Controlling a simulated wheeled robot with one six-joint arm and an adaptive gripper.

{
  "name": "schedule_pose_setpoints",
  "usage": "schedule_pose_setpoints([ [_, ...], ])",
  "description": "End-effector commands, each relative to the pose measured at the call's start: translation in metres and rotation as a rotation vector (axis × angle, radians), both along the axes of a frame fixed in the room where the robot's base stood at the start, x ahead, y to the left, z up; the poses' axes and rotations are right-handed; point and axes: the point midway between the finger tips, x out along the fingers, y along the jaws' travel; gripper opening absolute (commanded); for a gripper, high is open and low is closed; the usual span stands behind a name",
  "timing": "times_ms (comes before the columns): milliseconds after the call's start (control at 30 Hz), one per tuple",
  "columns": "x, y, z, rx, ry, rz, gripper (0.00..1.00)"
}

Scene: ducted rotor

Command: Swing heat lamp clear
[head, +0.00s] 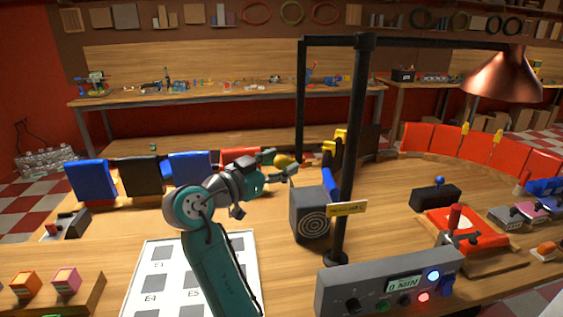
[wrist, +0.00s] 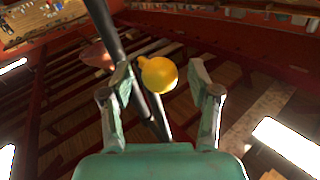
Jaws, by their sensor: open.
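The heat lamp has a copper shade (head: 503,77) at the upper right in the head view, hanging from a black horizontal arm (head: 430,43) on a tall black post (head: 354,140). On the left side the black frame has a thin bar (head: 300,100) dropping toward a yellow knob (head: 284,160). The yellow knob also shows in the wrist view (wrist: 159,75), with dark bars behind it. My gripper (head: 281,165) is open at the knob, and in the wrist view its fingers (wrist: 160,80) stand on either side with gaps. Whether they touch it is unclear.
A dark speaker-like box (head: 310,213) stands right of my gripper. A grey control panel (head: 388,284) with lit buttons sits at the front. A white marked mat (head: 150,285) lies front left.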

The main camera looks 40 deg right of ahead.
Motion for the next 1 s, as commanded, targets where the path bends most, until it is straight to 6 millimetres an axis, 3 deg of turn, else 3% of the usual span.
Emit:
schedule_pose_setpoints([
  [400,0.0005,-0.0094,0.0,0.0,0.0,0.001,0.61],
  [433,0.0005,-0.0094,0.0,0.0,0.0,0.001,0.59],
  [667,0.001,-0.0093,0.0001,0.0,0.0,0.003,0.01],
  [1000,0.0077,-0.007,0.0011,-0.004,0.0,0.029,0.0],
])
